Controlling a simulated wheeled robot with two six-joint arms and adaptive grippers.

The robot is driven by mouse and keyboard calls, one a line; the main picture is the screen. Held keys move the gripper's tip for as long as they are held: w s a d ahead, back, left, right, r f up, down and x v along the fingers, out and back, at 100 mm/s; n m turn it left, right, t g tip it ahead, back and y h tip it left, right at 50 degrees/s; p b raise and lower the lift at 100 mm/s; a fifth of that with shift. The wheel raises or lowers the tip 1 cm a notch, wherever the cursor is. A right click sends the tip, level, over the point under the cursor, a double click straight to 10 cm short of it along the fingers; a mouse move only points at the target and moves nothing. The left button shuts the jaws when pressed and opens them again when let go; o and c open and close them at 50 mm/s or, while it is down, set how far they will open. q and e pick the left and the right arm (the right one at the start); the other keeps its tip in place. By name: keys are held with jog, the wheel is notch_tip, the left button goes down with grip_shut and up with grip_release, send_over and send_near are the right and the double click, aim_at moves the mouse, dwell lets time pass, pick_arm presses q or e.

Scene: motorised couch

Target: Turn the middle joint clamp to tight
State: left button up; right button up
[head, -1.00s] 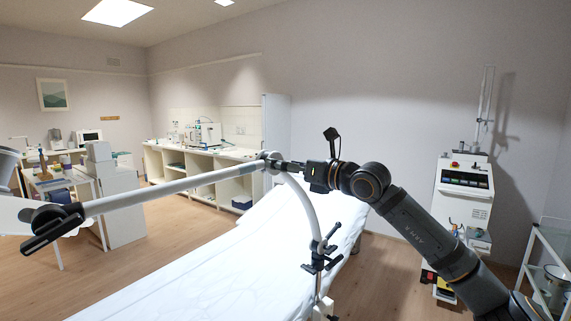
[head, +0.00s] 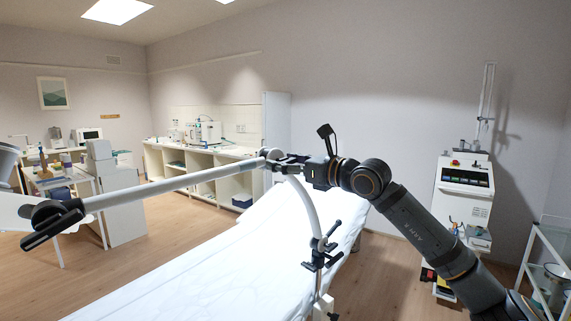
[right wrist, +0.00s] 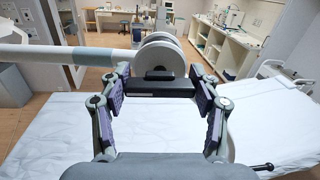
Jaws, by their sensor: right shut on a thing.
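The middle joint (head: 273,157) is a grey rounded hub where the white tube (head: 170,187) meets the curved white post (head: 308,205). In the right wrist view the joint shows as two pale discs (right wrist: 160,55), with the dark clamp handle (right wrist: 160,87) lying crosswise on the near side. My right gripper (head: 290,163) reaches the joint from the right. Its two fingers, also in the right wrist view (right wrist: 160,100), stand at either end of the handle and are shut on it. Whether the clamp is tight cannot be told. My left gripper is not in view.
The white couch (head: 210,260) lies below the tube and post. A dark clamp with a lever (head: 322,250) holds the post at the couch's side. A dark end joint (head: 50,218) is at the tube's left end. A wheeled device (head: 465,190) stands right.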

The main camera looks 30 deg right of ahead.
jog(key=n, duration=0.5)
jog(key=shift+n, duration=0.4)
dwell(0.3)
jog(key=o, duration=1.2)
jog(key=shift+c, duration=0.2)
